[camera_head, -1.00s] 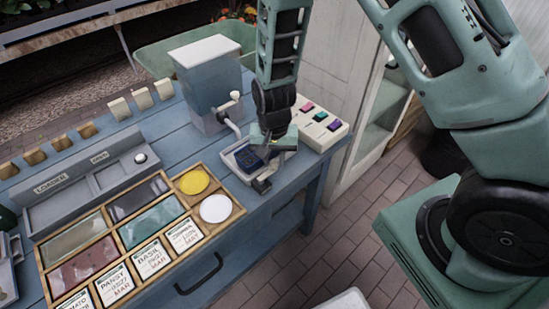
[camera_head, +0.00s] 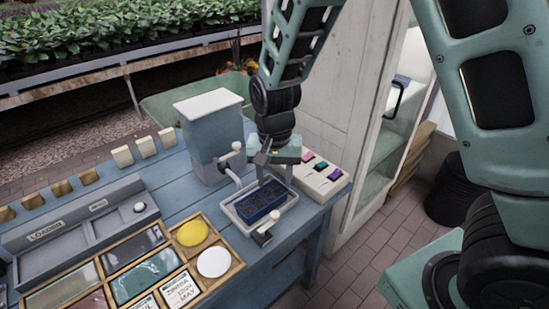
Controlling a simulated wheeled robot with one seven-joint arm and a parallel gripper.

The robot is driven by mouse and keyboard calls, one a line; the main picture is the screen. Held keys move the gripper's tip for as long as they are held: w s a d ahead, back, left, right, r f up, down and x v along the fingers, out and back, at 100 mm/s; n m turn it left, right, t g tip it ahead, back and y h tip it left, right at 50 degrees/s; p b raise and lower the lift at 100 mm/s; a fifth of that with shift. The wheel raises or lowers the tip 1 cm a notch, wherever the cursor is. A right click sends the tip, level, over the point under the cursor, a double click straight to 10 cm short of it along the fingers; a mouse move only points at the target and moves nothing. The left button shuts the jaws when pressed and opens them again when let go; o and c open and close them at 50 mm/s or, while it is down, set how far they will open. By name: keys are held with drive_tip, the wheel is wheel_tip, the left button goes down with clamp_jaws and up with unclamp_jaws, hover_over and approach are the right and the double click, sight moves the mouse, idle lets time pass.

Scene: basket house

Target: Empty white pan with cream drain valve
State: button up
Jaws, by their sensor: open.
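The white pan (camera_head: 230,212) sits on the blue table, below the spout of a blue-grey tank with a white lid (camera_head: 213,125). A cream valve handle (camera_head: 262,237) sticks out at the pan's front edge. Another cream knob (camera_head: 237,147) is on the tank's spout.
A cream box with coloured buttons (camera_head: 318,176) stands right of the pan. A wooden tray with yellow and white discs (camera_head: 238,266) lies to the left, beside a grey loader unit (camera_head: 72,225). A cabinet door (camera_head: 335,70) stands behind.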

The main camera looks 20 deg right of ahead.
wheel_tip(320, 180, up, 6)
drive_tip(key=shift+f, duration=0.15)
idle(0.5)
drive_tip(key=s+a+r+n, duration=0.2)
drive_tip(key=s+n, duration=0.4)
drive_tip(key=s, duration=0.4)
drive_tip(key=s+a+r+n, duration=0.2)
drive_tip(key=s+a+n, duration=0.2)
drive_tip(key=s+n, duration=0.3)
drive_tip(key=s, duration=0.4)
drive_tip(key=shift+s+r+y, duration=0.15)
drive_tip(key=shift+s+y, duration=0.05)
drive_tip(key=shift+y, duration=0.1)
